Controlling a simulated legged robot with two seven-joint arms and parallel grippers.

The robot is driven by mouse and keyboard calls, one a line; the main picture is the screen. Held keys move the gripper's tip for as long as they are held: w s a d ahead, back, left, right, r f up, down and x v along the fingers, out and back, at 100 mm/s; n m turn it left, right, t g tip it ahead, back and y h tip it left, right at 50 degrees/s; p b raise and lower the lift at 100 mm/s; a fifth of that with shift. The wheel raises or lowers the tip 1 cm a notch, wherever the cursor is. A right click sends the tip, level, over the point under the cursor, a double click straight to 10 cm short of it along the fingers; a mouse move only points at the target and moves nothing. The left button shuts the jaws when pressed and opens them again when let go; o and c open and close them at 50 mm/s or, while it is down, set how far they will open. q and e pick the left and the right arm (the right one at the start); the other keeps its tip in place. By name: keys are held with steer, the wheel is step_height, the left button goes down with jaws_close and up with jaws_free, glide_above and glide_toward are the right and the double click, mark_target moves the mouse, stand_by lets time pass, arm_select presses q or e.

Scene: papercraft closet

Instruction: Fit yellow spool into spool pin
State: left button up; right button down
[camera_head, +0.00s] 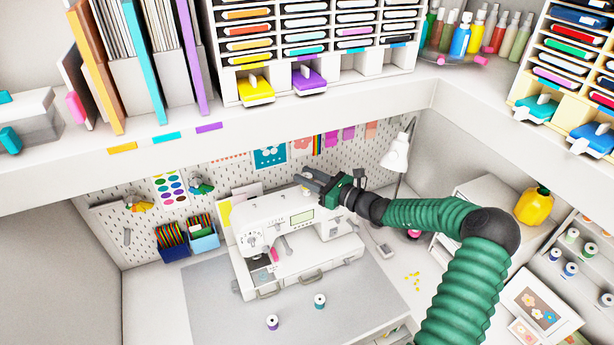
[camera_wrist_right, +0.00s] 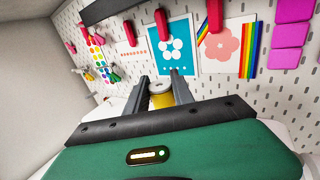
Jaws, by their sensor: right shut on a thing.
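My right gripper (camera_head: 314,180) is above the top of the white sewing machine (camera_head: 283,222), near its back right part. In the right wrist view the gripper (camera_wrist_right: 161,88) is shut on the yellow spool (camera_wrist_right: 162,101). The spool's pale round end shows between the two grey fingers, and its yellow body is partly hidden below. The spool pin is not clearly visible; the gripper covers part of the machine's top. My left gripper is not in view.
A pegboard wall (camera_head: 170,225) with cards and tools stands behind the machine. A white lamp (camera_head: 395,155) stands close to the right of my gripper. Two spools, purple (camera_head: 272,322) and teal (camera_head: 320,301), stand on the grey mat (camera_head: 215,310). A shelf (camera_head: 330,110) overhangs above.

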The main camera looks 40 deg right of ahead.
steer(key=shift+f+b, duration=0.6)
steer(key=shift+f, duration=0.45)
steer(key=c, duration=1)
jaws_free()
steer(key=shift+s+d, duration=0.1)
steer(key=shift+s, duration=0.1)
steer(key=b+v, duration=0.5)
steer(key=v, duration=1.1)
steer(key=shift+s, duration=0.2)
